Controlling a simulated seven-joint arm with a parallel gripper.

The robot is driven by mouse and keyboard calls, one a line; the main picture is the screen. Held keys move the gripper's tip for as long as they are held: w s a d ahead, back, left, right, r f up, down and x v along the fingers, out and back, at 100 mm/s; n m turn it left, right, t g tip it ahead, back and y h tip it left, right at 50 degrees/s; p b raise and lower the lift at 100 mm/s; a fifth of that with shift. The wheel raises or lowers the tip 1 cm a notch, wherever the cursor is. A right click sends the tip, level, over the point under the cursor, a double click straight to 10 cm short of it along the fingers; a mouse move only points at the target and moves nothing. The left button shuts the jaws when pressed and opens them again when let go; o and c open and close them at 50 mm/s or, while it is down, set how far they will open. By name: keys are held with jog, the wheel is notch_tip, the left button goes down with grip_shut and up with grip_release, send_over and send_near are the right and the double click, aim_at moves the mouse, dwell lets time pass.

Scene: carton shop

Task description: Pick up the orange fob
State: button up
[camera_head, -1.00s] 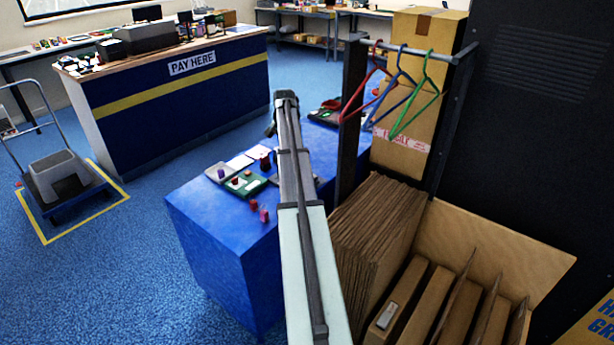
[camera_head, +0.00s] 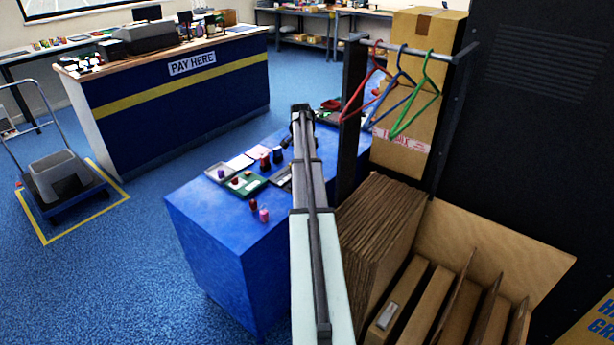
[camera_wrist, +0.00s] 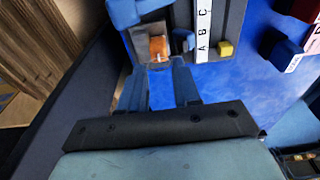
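A small orange object (camera_wrist: 158,46), which looks like the orange fob, lies on a grey surface at top centre in the wrist view. I cannot make it out in the head view. My gripper (camera_wrist: 160,68) is open, with its two dark blue fingers apart. The fingertips point toward the orange object, which shows just beyond them and in line with the gap. I cannot tell the distance or whether they touch it. In the head view my arm hides the gripper.
The blue table (camera_head: 225,235) holds a green tray (camera_head: 246,184). Hangers (camera_head: 400,90) and cartons (camera_head: 375,235) crowd the right.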

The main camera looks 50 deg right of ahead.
jog(key=shift+s+d+f, duration=0.1)
jog(key=shift+d+f, duration=0.05)
jog(key=shift+f, duration=1.15)
jog(key=shift+d+f, duration=0.15)
jog(key=shift+f, duration=1.15)
grip_shut()
